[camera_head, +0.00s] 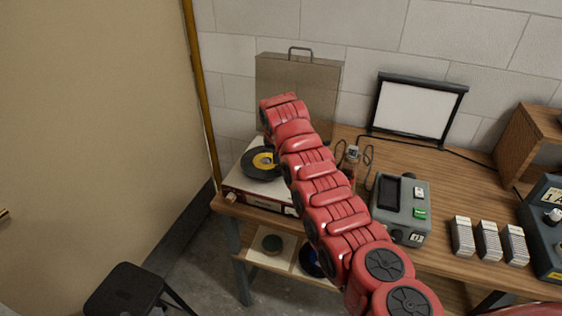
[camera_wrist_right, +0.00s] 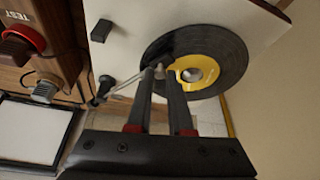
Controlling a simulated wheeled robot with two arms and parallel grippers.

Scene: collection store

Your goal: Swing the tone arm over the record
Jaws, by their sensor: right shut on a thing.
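The record player (camera_head: 233,183) stands at the left end of the wooden bench with its lid raised. A black record with a yellow label (camera_head: 258,164) lies on it; the record also shows in the right wrist view (camera_wrist_right: 225,58). In that view the thin metal tone arm (camera_wrist_right: 128,82) runs from its pivot at the left to my right gripper (camera_wrist_right: 162,76). The fingers are shut on the tone arm near its head end, which overlaps the record's edge and reaches close to the label. In the head view my red right arm hides the gripper and tone arm. My left gripper is not in view.
A grey device with a green button (camera_head: 401,208) and several white card stacks (camera_head: 488,241) stand right of my arm. A framed white screen (camera_head: 414,106) leans at the wall. A black stool (camera_head: 130,288) stands at lower left.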

